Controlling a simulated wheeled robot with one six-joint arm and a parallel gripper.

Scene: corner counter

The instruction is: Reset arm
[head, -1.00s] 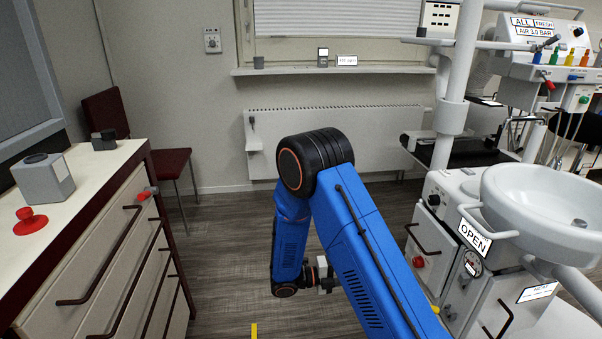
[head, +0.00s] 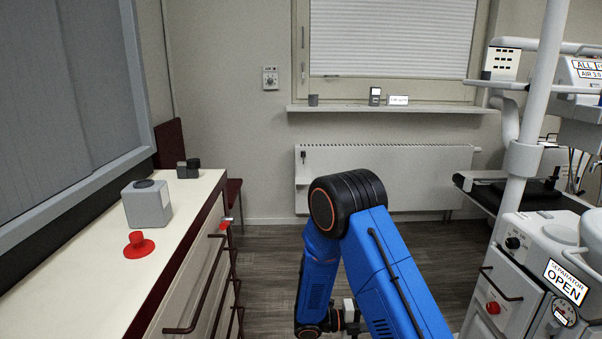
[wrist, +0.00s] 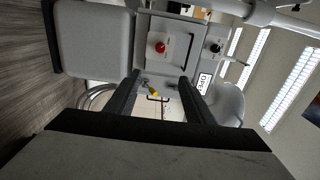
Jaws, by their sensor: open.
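My blue arm is folded, with its black elbow joint raised in the middle of the head view and its forearm hanging down toward the floor. My gripper (wrist: 158,86) shows in the wrist view as two dark fingers standing apart, with nothing between them. Beyond the fingers is the white dental unit (wrist: 175,60), with a red knob and a dark handle. In the head view the gripper end is low and mostly hidden behind my arm.
At left, a counter with drawers (head: 190,215) holds a grey box (head: 147,206), a red knob-like piece (head: 139,245) and a small dark object (head: 188,168). At right stands the dental unit (head: 515,262). A radiator (head: 430,175) is on the back wall. Floor shows between counter and unit.

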